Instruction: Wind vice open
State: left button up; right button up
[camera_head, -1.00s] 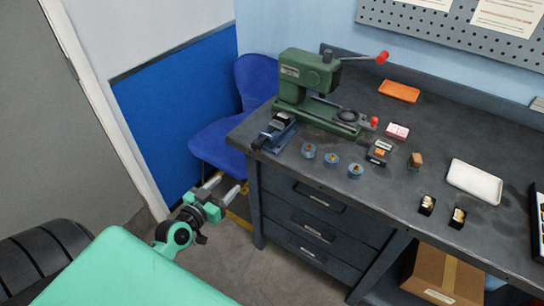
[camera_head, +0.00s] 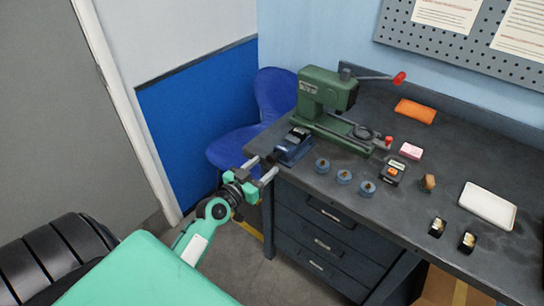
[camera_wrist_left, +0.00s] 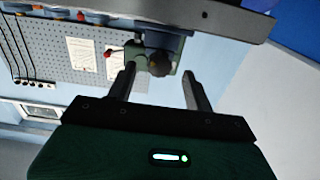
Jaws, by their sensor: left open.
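The small blue vice (camera_head: 294,146) stands at the left end of the dark bench, beside the green press (camera_head: 326,95). Its dark handle end faces the bench's left edge and is partly hidden in the head view. My left gripper (camera_head: 262,168) is open and empty, just off the bench corner, its two fingers pointing toward the vice. In the left wrist view, a dark round part (camera_wrist_left: 158,64) shows between and beyond the open fingers, in front of blue and green bodies. Contact with it cannot be told. My right gripper is not in view.
Several round blue pieces (camera_head: 344,177) sit right of the vice. A small black device (camera_head: 392,173), a white tray (camera_head: 488,206) and an orange item (camera_head: 415,111) lie farther right. A blue chair (camera_head: 272,95) stands behind the bench's left end. Drawers (camera_head: 322,228) are below.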

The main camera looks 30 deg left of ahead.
aim_at(270, 161)
pick_arm(q)
jog(key=w, duration=0.3)
jog(key=shift+w+d+p, duration=0.15)
jog(key=shift+w+p, duration=0.15)
jog(key=shift+p, duration=0.05)
jog(key=shift+w, duration=0.6)
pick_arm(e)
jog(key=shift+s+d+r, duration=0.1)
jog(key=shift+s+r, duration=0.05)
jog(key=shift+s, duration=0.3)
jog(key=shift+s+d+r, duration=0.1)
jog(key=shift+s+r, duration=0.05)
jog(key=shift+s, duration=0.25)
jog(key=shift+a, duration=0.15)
pick_arm(q)
jog(key=c, duration=0.7)
jog(key=shift+c, duration=1.3)
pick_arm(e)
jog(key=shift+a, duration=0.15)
